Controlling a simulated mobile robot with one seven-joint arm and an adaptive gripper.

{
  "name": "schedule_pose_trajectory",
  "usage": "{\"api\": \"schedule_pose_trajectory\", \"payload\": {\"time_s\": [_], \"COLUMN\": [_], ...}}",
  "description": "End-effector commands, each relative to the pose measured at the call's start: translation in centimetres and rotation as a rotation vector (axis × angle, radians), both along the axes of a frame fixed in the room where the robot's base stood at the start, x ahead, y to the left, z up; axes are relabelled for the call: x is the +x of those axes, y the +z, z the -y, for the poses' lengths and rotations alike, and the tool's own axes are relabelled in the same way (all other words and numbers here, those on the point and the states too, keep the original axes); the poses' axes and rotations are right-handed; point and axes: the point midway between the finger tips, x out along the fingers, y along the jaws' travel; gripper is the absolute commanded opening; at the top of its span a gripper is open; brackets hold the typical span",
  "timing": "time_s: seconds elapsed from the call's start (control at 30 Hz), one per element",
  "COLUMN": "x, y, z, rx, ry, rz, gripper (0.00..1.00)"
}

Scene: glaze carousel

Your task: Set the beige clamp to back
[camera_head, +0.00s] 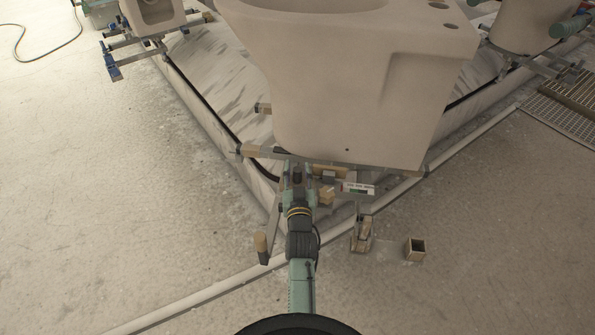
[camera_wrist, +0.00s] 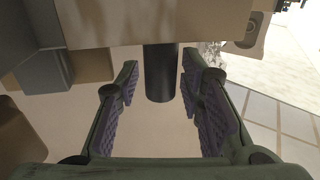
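My gripper (camera_head: 297,172) is under the front edge of a large beige toilet body (camera_head: 350,80). In the wrist view my gripper (camera_wrist: 160,78) is open, with purple ridged pads apart. A dark upright cylinder (camera_wrist: 160,75) stands just beyond and between the fingertips, below a beige block (camera_wrist: 150,20); I see no contact. A lever with a beige grip (camera_head: 262,243) hangs to the left of my arm in the head view. I cannot tell for sure which of these parts is the beige clamp; my gripper hides part of the mechanism.
A small labelled plate (camera_head: 358,188) sits right of my gripper. A bracket (camera_head: 362,234) and a square tube piece (camera_head: 414,249) are near the floor at right. A pale rail (camera_head: 200,297) crosses the floor. Open floor (camera_head: 90,190) lies at left.

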Motion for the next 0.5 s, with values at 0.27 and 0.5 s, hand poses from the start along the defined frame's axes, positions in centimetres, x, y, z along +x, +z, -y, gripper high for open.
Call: {"api": "schedule_pose_trajectory", "payload": {"time_s": [0.27,0.5], "x": [0.0,0.1], "y": [0.0,1.7], "z": [0.0,0.0], "rx": [0.000,-0.001], "ry": [0.000,0.000], "rz": [0.000,0.004], "gripper": [0.41,0.41]}}
